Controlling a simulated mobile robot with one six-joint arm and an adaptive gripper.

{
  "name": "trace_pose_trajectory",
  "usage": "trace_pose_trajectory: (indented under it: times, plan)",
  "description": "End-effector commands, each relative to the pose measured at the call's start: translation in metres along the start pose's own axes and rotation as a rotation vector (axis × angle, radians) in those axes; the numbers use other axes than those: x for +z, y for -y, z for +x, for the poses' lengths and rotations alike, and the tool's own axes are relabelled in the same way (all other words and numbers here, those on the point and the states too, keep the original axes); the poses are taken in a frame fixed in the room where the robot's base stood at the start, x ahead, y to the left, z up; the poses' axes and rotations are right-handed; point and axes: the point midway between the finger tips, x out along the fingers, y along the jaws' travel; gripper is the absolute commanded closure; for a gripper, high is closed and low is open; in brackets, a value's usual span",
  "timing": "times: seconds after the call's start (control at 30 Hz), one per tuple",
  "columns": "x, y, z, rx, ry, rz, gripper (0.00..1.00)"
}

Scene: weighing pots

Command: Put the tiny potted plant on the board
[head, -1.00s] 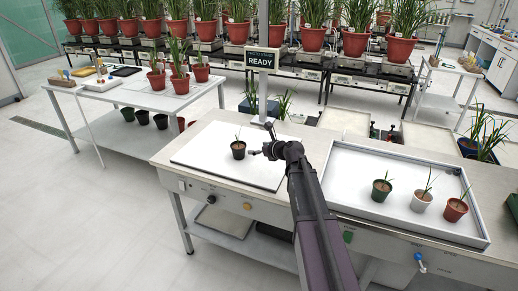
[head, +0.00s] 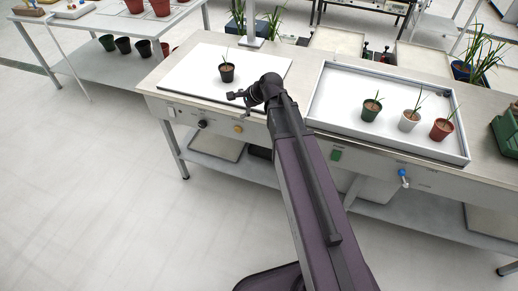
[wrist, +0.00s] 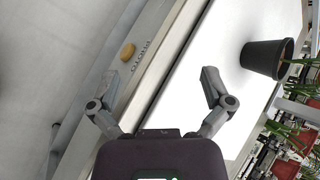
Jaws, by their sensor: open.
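A tiny potted plant in a black pot (head: 227,73) stands upright on the white board (head: 190,72) at the left of the bench. The pot also shows at the right of the wrist view (wrist: 264,58). My gripper (head: 237,97) is at the board's front edge, in front of the pot and apart from it. In the wrist view my gripper (wrist: 150,92) has its fingers spread wide with nothing between them.
A white tray (head: 318,108) on the right of the bench holds a green pot (head: 371,109), a white pot (head: 408,120) and a terracotta pot (head: 441,130), each with a small plant. The bench front carries knobs and a yellow button (head: 238,129). Much of the board is clear.

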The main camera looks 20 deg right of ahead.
Motion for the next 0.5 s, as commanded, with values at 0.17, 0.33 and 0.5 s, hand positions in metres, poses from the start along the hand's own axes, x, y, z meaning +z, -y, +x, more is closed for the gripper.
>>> trace_pose_trajectory:
  times: [0.17,0.33,0.5]
  plan:
    - [0.011,-0.050,-0.006,0.169,-0.040,-0.349,0.00]
    - [0.016,-0.093,-0.017,0.342,-0.045,-0.670,0.00]
    - [0.018,-0.133,-0.033,0.525,-0.013,-0.970,0.00]
